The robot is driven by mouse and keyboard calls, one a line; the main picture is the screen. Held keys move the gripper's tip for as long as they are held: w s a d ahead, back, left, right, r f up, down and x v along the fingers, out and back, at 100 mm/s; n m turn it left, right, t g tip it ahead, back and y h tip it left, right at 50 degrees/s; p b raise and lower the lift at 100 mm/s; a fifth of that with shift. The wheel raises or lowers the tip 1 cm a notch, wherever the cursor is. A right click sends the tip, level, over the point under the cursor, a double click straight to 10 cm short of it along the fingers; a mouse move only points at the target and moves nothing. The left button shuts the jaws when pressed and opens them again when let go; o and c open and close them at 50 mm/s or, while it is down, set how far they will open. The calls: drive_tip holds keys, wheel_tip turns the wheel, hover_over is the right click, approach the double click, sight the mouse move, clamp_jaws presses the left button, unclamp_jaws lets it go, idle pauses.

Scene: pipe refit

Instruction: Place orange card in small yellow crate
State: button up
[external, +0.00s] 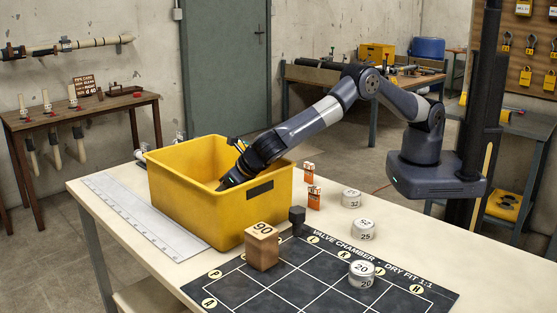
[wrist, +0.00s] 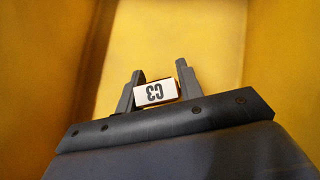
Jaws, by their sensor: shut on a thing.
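The yellow crate (external: 220,218) stands on the table in the external view, with a dark label plate on its front. Its yellow inside walls (wrist: 50,60) fill the wrist view. My gripper (wrist: 157,88) is inside the crate, and its fingers are hidden behind the near wall in the external view. In the wrist view it is shut on a card (wrist: 155,93), whose white end marked C3 and thin orange-brown edge show between the fingers. I cannot tell whether the card touches the crate floor.
Two orange cards with white tops, one farther (external: 309,172) and one nearer (external: 314,200), stand right of the crate. A wooden block marked 90 (external: 262,248) and a small dark block (external: 297,217) stand close by. White round fittings (external: 363,230) stand on the right. A long ruler (external: 145,217) lies left.

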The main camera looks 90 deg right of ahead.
drive_tip(key=shift+f, duration=0.6)
drive_tip(key=shift+f, duration=0.2)
drive_tip(key=o, duration=1)
